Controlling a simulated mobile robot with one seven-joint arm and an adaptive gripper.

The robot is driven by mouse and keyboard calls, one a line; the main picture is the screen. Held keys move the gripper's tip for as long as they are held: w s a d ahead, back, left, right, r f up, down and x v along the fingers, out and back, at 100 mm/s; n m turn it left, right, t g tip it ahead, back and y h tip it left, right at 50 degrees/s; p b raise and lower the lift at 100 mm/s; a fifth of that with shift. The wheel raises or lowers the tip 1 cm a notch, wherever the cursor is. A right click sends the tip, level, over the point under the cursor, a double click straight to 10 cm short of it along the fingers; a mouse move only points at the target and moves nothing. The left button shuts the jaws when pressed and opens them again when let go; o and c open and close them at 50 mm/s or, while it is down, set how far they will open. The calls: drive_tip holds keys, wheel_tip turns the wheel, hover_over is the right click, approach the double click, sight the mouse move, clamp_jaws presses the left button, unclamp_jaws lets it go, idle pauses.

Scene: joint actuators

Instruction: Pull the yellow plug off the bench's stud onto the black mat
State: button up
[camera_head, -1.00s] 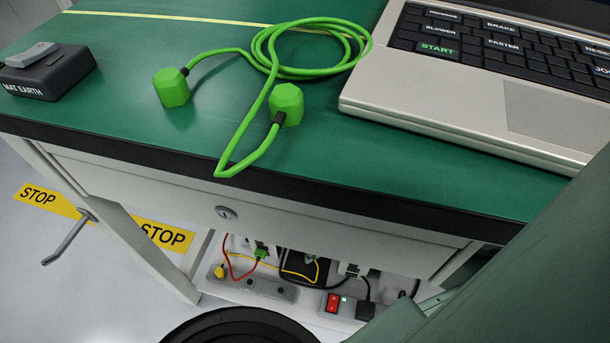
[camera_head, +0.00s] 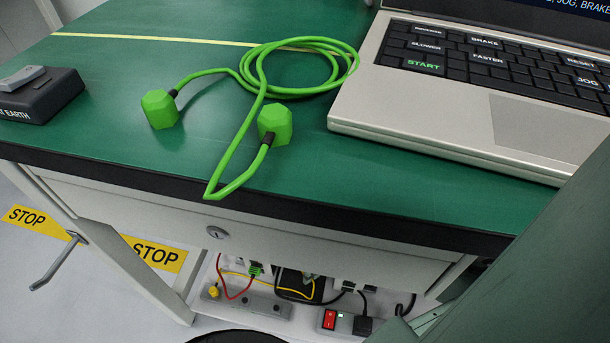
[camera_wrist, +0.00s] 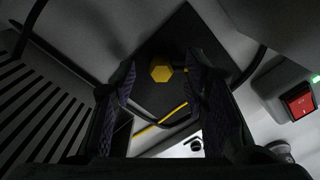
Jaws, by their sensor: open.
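In the head view a small yellow plug (camera_head: 213,291) sits at the left end of a grey strip (camera_head: 255,303) beneath the bench (camera_head: 110,110). In the wrist view a yellow hexagonal head (camera_wrist: 161,73), seen end-on, lies against a dark square surface (camera_wrist: 165,45). I cannot tell whether that surface is the black mat. My gripper (camera_wrist: 160,78) is open, with a dark finger on either side of the yellow head in the picture. No contact shows. The stud is not clearly visible, and my gripper does not show in the head view.
A red switch (camera_wrist: 299,101) is at the right of the wrist view, near dark cables. Red and yellow wires (camera_head: 235,285) run below the bench. On top lie a green cable with green plugs (camera_head: 274,124), a laptop (camera_head: 470,100) and a black box (camera_head: 40,95).

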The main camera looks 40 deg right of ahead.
wheel_tip(320, 180, up, 12)
idle(0.5)
drive_tip(key=shift+s, duration=0.15)
